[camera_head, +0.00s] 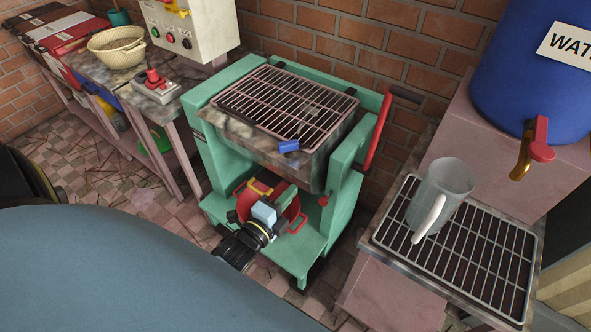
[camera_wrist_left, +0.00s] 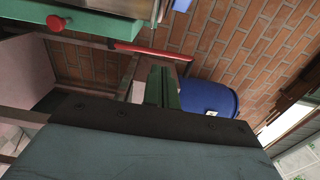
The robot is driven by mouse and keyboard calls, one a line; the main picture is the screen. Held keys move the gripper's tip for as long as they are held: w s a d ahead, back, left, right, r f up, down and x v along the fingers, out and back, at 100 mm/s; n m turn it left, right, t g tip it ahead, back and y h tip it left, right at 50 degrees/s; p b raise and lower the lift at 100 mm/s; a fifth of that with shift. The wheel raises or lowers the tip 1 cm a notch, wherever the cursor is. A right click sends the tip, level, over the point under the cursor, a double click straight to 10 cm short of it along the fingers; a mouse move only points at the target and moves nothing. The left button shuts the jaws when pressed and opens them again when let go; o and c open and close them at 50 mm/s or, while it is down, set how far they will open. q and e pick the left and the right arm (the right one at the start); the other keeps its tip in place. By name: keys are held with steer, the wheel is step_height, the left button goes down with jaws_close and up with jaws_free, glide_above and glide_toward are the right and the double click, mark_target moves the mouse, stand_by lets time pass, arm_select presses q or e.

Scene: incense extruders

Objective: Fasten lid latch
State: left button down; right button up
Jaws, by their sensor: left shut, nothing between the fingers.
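A green machine frame (camera_head: 320,228) holds a box topped by a metal grate (camera_head: 285,100). A blue tab (camera_head: 289,146) sits at the grate's front edge, with a small grey metal piece (camera_head: 312,109) near it on the bars; I cannot tell which part is the latch. My left gripper (camera_head: 284,198) is below the box, at the lower shelf, in front of a red round body. It is apart from the blue tab. In the left wrist view its dark green fingers (camera_wrist_left: 162,86) are together and empty. My right gripper is not in view.
A red lever (camera_head: 378,132) stands at the frame's right side. A red round body (camera_head: 247,199) with a yellow handle is on the lower shelf. At right are a jug (camera_head: 440,195) on a rack and a blue water barrel (camera_head: 530,65) with a tap.

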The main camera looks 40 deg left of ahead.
arm_select(q)
steer(key=shift+s, duration=0.2)
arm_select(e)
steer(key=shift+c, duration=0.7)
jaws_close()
arm_select(q)
steer(key=s+d+f+n+g, duration=0.2)
steer(key=s+f+n+g, duration=0.25)
steer(key=f, duration=0.75)
steer(key=s+d+f+n+g, duration=0.1)
steer(key=s+f+n+g, duration=0.2)
steer(key=s+f, duration=0.55)
steer(key=s+f+n+g, duration=0.4)
steer(key=s+f, duration=0.4)
steer(key=s, duration=0.3)
steer(key=s+f+n+g, duration=0.4)
steer(key=s+f, duration=0.4)
steer(key=s, duration=0.3)
steer(key=shift+s+a+f+g, duration=0.25)
steer(key=shift+f+g, duration=0.1)
steer(key=shift+g, duration=0.4)
